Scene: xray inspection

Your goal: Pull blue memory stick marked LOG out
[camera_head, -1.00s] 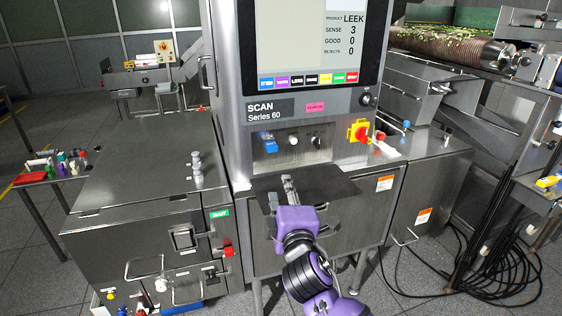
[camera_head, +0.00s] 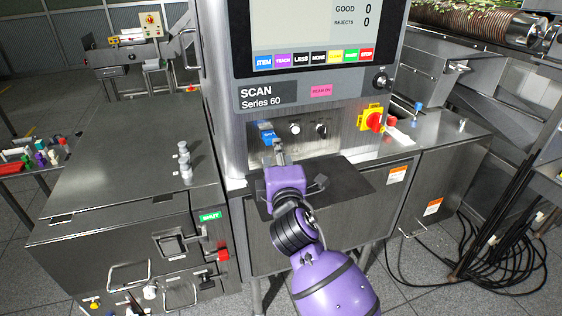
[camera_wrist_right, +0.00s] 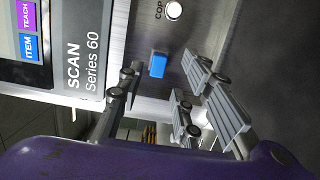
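The blue memory stick (camera_head: 267,136) sticks out of the front panel of the scan machine, below the SCAN Series 60 label. It also shows in the right wrist view (camera_wrist_right: 158,63); no LOG marking is readable on it. My right gripper (camera_head: 279,152) is just below and in front of the stick in the head view. In the right wrist view, its fingers (camera_wrist_right: 163,82) are spread, with the stick ahead in the gap between them. Nothing is held, and I see no contact with the stick. My left gripper is not in view.
A round silver button (camera_head: 295,128) and a dark switch (camera_head: 321,129) sit right of the stick. A red and yellow rotary switch (camera_head: 371,120) is farther right. A dark shelf (camera_head: 345,178) juts out below the panel. A steel cabinet (camera_head: 120,165) stands at left.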

